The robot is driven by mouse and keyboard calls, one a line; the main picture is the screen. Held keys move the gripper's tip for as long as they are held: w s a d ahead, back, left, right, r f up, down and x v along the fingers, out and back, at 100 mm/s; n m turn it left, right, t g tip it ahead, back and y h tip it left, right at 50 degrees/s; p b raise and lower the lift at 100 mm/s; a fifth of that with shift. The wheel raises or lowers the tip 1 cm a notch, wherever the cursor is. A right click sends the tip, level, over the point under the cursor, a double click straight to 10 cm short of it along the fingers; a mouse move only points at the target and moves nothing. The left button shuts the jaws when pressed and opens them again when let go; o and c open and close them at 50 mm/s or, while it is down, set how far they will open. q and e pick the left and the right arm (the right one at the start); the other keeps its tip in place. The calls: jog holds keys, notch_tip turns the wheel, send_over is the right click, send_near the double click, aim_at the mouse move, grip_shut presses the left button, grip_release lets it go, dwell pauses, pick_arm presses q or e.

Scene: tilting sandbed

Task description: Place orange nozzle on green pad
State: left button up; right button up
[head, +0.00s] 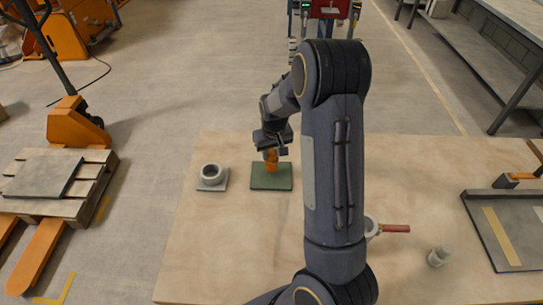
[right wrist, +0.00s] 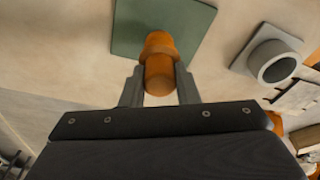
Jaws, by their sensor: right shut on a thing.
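The orange nozzle (head: 271,158) is held upright in my right gripper (head: 270,152) at the green pad (head: 271,183). In the right wrist view the nozzle (right wrist: 159,62) sits between the two grey fingers of the gripper (right wrist: 159,85), which are shut on it. The green pad (right wrist: 128,30) lies behind it in that view, and the nozzle's far end overlaps the pad. I cannot tell whether the nozzle touches the pad. My left gripper is not in view.
A grey ring on a square plate (head: 212,177) stands left of the pad. A pale ring with a red handle (head: 395,229), a small pale cylinder (head: 438,256) and a grey tray (head: 487,231) are at the right. The table's front left (head: 225,255) is clear.

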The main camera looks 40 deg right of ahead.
jog(key=shift+f, duration=1.1)
jog(key=shift+f, duration=0.2)
jog(key=o, duration=1)
jog(key=shift+r, duration=0.15)
